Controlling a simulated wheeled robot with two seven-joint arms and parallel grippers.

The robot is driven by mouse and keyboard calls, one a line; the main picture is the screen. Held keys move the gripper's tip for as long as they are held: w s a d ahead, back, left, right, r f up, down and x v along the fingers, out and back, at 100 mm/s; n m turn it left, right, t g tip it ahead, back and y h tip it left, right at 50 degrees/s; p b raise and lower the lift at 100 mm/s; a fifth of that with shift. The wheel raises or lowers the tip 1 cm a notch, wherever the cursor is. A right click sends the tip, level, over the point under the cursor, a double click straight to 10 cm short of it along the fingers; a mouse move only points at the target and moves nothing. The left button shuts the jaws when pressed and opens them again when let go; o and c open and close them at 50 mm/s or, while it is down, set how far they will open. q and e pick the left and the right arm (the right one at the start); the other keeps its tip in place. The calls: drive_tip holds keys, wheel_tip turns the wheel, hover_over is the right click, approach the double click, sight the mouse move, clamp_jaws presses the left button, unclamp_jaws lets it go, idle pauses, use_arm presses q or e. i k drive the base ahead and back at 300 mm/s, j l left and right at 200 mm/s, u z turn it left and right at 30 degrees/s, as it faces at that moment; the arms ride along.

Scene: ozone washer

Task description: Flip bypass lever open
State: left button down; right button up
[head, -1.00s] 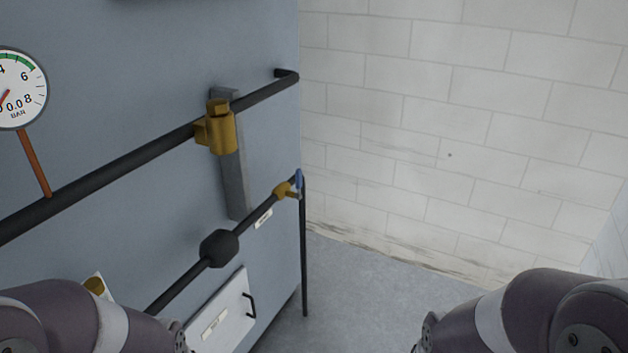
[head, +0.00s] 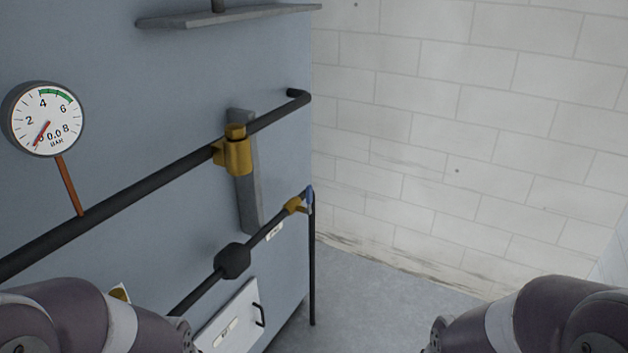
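A small brass valve (head: 295,205) with a blue lever (head: 310,198) sits at the right end of the lower black pipe (head: 270,233), near the cabinet's corner. The lever looks roughly upright, beside the vertical black pipe. A small white label (head: 274,231) is just below the valve; its text is too small to read. I cannot tell from its label whether this is the bypass. Both my arms show at the bottom corners, well short of the valve. Neither gripper is in view.
A brass fitting (head: 236,155) sits on the upper black pipe (head: 150,184). A pressure gauge (head: 43,119) is at left, its needle near zero. A white panel with a handle (head: 230,322) is low. A grey shelf (head: 225,17) juts out above. The floor (head: 375,285) at right is clear.

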sight(307, 211)
drive_tip(key=i+l, duration=0.2)
drive_tip(key=i, duration=0.25)
drive_tip(key=i+l+z, duration=0.15)
drive_tip(key=i, duration=0.35)
drive_tip(key=i+l, duration=0.15)
drive_tip(key=i, duration=0.3)
